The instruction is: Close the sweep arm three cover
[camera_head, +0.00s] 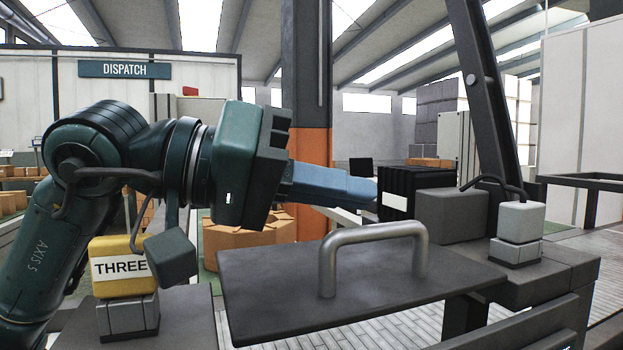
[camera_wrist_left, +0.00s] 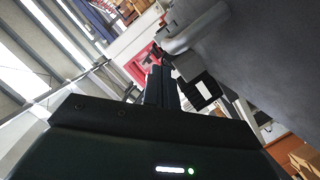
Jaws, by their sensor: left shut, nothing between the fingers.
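The cover is a dark grey plate (camera_head: 290,290) with a raised metal bar handle (camera_head: 375,238). It lies nearly flat and tilted in the head view, next to the yellow block marked THREE (camera_head: 122,267). In the left wrist view the plate (camera_wrist_left: 270,60) fills the upper right, with its handle (camera_wrist_left: 195,30) near the top. My left gripper (camera_head: 374,192) is shut and empty, its blue fingers pointing right above and behind the handle, apart from it. Its fingers also show in the wrist view (camera_wrist_left: 161,84). My right gripper is not in view.
A black ribbed block (camera_head: 395,192) is just past the fingertips; I cannot tell if they touch. A grey box (camera_head: 450,215) and a light grey block (camera_head: 520,222) stand right of it. A dark slanted post (camera_head: 478,90) rises behind. Cardboard boxes (camera_head: 258,238) sit farther back.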

